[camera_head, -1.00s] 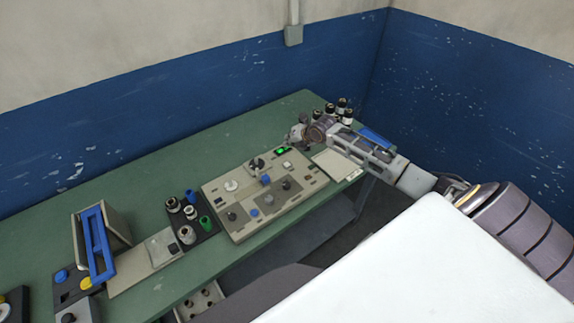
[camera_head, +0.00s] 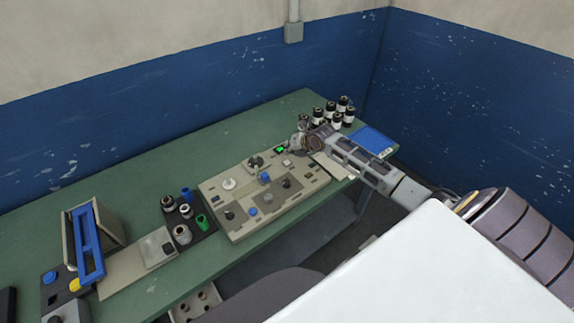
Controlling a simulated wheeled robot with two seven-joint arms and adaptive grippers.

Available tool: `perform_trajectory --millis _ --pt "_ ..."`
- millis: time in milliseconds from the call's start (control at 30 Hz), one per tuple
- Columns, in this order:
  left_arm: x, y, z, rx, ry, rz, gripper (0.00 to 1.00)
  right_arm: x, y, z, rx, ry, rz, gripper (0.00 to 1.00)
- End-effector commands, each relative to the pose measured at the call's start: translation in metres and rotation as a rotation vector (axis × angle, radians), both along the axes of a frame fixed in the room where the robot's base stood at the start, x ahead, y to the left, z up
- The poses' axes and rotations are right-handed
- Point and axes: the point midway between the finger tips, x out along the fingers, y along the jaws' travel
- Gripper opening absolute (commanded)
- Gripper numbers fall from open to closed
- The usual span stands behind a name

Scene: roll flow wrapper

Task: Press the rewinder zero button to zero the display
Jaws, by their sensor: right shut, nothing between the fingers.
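The beige machine panel (camera_head: 243,222) lies on the green table, with knobs and small blocks on it. A small lit green display (camera_head: 280,149) shows at its far right corner; its digits are too small to read. A light-coloured small part (camera_head: 287,163) sits just below the display; I cannot tell if it is the zero button. My right gripper (camera_head: 297,144) is shut and empty, just right of the display and close above the panel's far corner. I cannot tell whether it touches anything. My left gripper is not in view.
Several black-and-white rolls (camera_head: 337,119) stand behind my right arm, and a blue tray (camera_head: 372,141) lies to its right. A dark tray of spools (camera_head: 189,238) is left of the panel. A blue frame (camera_head: 89,244) stands farther left. The back of the green table (camera_head: 150,170) is clear.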

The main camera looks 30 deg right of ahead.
Motion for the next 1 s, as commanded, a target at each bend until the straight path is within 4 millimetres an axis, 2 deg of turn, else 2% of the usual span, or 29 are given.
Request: perform_trajectory --millis 100,400,1000 --pt "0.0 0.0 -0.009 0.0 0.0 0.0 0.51 0.0 0.0 -0.011 -0.001 0.0 0.0 0.0" --pt "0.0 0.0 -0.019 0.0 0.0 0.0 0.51 0.0 0.0 -0.027 0.0 0.0 0.0 0.0" --pt "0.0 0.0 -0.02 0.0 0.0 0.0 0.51 0.0 0.0 -0.029 0.0 -0.001 -0.001 0.0"
